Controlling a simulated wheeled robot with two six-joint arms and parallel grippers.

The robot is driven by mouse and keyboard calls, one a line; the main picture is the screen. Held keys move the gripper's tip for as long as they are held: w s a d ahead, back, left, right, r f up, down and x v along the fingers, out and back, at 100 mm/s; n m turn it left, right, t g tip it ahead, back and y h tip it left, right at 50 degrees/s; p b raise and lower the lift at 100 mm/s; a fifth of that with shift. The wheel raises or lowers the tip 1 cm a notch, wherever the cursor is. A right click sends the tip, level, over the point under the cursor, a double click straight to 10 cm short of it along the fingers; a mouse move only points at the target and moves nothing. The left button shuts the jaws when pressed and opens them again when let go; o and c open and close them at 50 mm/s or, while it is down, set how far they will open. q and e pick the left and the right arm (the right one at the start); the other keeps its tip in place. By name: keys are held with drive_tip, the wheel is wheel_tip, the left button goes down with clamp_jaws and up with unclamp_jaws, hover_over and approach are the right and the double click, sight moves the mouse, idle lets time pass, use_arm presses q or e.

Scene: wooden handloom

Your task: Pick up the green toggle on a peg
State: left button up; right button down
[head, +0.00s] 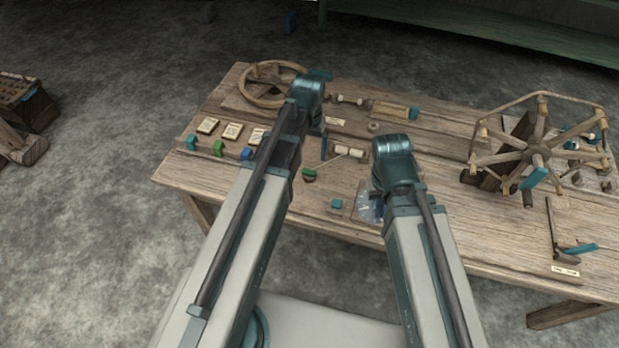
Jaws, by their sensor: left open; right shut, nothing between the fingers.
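A small green piece (309,173) stands on a dark base near the table's front edge, just right of my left forearm. Another green piece (218,147) stands at the left, between a teal piece (191,142) and a blue piece (247,153). I cannot tell from this view which green piece is the toggle on a peg. My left gripper (322,143) points down over the table, behind and above the nearer green piece; it is open and mostly hidden by my arm. My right gripper (368,203) is shut and empty near the front edge, right of that piece.
The wooden table (450,225) holds a spoked wooden wheel (537,149) at the right and a round hoop (262,98) at the back left. Several pale cards (232,131) lie at the left. A pale roller (348,151) and a teal block (336,204) are near my grippers.

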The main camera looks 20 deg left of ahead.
use_arm(q)
drive_tip(key=b, duration=0.3)
hover_over(309, 171)
wheel_tip(309, 171, down, 4)
drive_tip(key=shift+s+f, duration=0.1)
use_arm(e)
wheel_tip(309, 171, down, 4)
drive_tip(key=shift+f, duration=0.1)
use_arm(q)
wheel_tip(309, 171, down, 5)
drive_tip(key=b, duration=0.5)
drive_tip(key=shift+f, duration=0.1)
use_arm(e)
wheel_tip(309, 171, down, 5)
drive_tip(key=shift+f, duration=0.15)
use_arm(q)
drive_tip(key=c, duration=1.4)
drive_tip(key=shift+r, duration=0.25)
use_arm(e)
drive_tip(key=shift+r, duration=0.3)
